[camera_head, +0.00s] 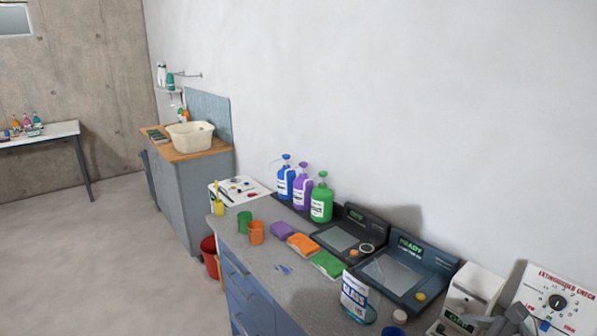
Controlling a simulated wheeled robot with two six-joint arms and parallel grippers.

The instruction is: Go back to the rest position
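My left gripper is not in view. At the bottom right edge a dark grey jointed shape (512,316) shows in front of a white box; it looks like part of my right arm or gripper, but it is cut off by the frame. I cannot see whether it is open, shut or holding anything. The grey counter (290,262) with blue drawers runs from the middle to the lower right along the white wall.
On the counter stand blue (285,180), purple (302,190) and green (321,202) pump bottles, sponges, cups, two dark display stations (405,270), a white pouch (356,296) and a dial panel (556,302). A red bucket (209,257) stands left. Floor at left is clear.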

